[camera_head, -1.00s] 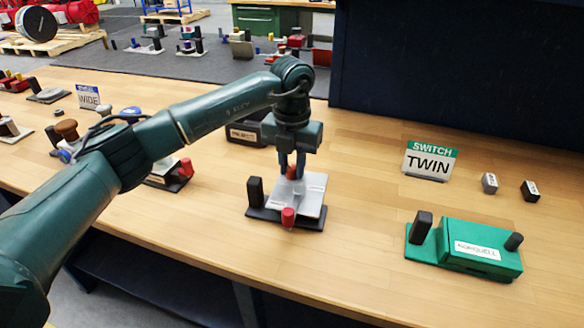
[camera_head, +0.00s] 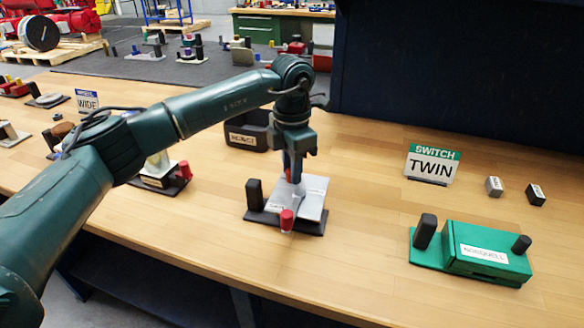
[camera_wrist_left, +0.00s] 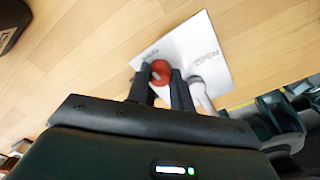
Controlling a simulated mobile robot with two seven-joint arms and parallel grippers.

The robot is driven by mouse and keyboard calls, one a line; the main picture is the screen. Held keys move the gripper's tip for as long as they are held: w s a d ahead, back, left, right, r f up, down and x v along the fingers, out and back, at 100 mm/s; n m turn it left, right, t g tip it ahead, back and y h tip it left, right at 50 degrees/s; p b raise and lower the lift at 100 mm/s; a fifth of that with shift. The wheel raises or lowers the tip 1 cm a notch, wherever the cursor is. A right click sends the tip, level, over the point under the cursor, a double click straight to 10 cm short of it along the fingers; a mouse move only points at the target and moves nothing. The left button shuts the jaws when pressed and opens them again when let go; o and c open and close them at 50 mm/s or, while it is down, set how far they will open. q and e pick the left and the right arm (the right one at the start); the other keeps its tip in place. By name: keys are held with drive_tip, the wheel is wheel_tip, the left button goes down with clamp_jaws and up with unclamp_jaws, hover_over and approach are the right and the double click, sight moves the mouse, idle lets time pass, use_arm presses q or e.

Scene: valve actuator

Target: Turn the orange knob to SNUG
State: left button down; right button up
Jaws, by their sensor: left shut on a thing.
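The orange knob (camera_wrist_left: 160,72) shows in the left wrist view between the two fingers of my left gripper (camera_wrist_left: 158,80). The gripper is shut on it. Below the knob is a pale grey plate (camera_wrist_left: 205,45) with two small printed labels that I cannot read surely. In the head view my left gripper (camera_head: 292,178) points straight down over the grey plate (camera_head: 314,200), and its fingers hide the knob. The plate sits on a black base (camera_head: 262,218) with a black post (camera_head: 254,195) and a red knob (camera_head: 287,221). My right gripper is not in view.
A green box (camera_head: 470,250) with black posts stands at the right, below a "SWITCH TWIN" sign (camera_head: 432,163). Two small blocks (camera_head: 494,186) lie beyond it. A dark box (camera_head: 247,130) stands behind my gripper. Bare wood lies between the plate and the green box.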

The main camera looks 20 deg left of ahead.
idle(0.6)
use_arm(q)
drive_tip(key=c, duration=1.2)
unclamp_jaws()
wheel_tip(320, 180, up, 13)
drive_tip(key=shift+b, duration=0.3)
drive_tip(key=shift+r, duration=0.1)
